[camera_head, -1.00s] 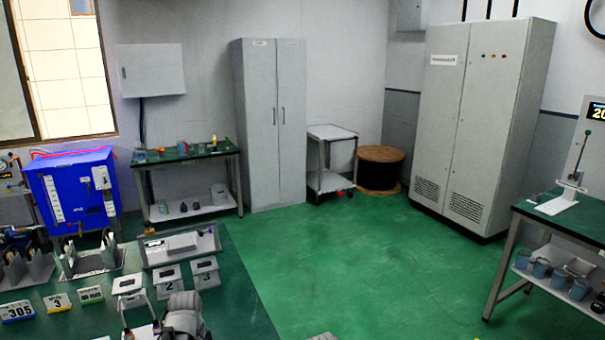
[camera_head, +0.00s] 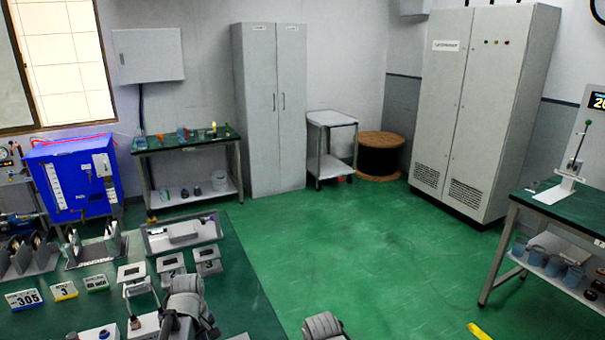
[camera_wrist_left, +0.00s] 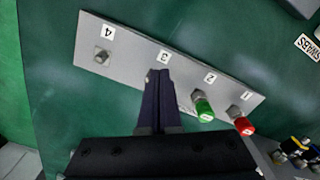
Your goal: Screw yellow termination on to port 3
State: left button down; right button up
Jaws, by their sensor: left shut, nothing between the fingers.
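In the left wrist view, a grey panel (camera_wrist_left: 135,50) with ports labelled 1 to 4 lies on the green table. My left gripper (camera_wrist_left: 158,76) is shut, its dark fingertips at port 3 just below the label 3 (camera_wrist_left: 164,56). The fingers hide most of that port, and I cannot tell whether they touch it. Port 4 (camera_wrist_left: 102,56) shows a bare metal connector. A green termination (camera_wrist_left: 203,108) is on port 2 and a red termination (camera_wrist_left: 241,122) on port 1. I cannot make out a yellow termination on port 3.
In the head view, the green table (camera_head: 245,290) carries stands and a grey tray (camera_head: 183,235). The green floor (camera_head: 350,240) is clear.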

pick_arm(q)
notch_tip(320, 180, up, 3)
jog(key=shift+r+p, duration=0.1)
jog(key=shift+p, duration=1)
pick_arm(e)
notch_tip(320, 180, up, 3)
jog(key=shift+r, duration=0.1)
pick_arm(q)
jog(key=shift+w, duration=0.1)
jog(key=f+b, duration=0.2)
jog(key=w+f+b, duration=0.1)
jog(key=f+b, duration=0.1)
jog(key=w+d+f+b, duration=0.1)
jog(key=f+b, duration=0.1)
jog(key=shift+f, duration=0.1)
pick_arm(e)
notch_tip(320, 180, down, 6)
jog(key=shift+f, duration=0.1)
pick_arm(q)
jog(key=shift+a, duration=0.3)
